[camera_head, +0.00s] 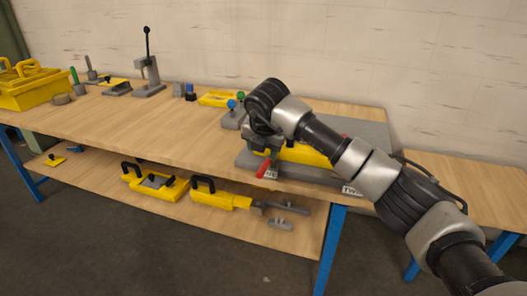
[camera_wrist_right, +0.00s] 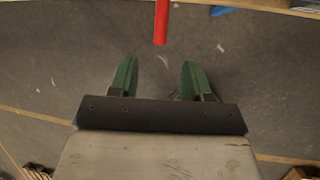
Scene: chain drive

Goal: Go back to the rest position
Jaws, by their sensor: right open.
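My right arm (camera_head: 375,172) reaches in from the lower right of the head view, across the grey base plate (camera_head: 376,135) on the bench. I cannot make out its fingers in that view. In the right wrist view my right gripper (camera_wrist_right: 160,80) is open, its two green fingers apart with nothing between them and grey floor behind. A red bar (camera_wrist_right: 161,22), apart from the fingers, shows at the top of that view. A yellow part (camera_head: 303,153) on the base plate is partly hidden by my arm. My left gripper is not in view.
The wooden bench (camera_head: 165,128) has a bare middle. A grey lever press (camera_head: 149,75) and a yellow crate (camera_head: 35,87) stand toward its left. Yellow tools (camera_head: 160,186) lie on the lower shelf. Blue legs (camera_head: 329,250) stand at the bench's front.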

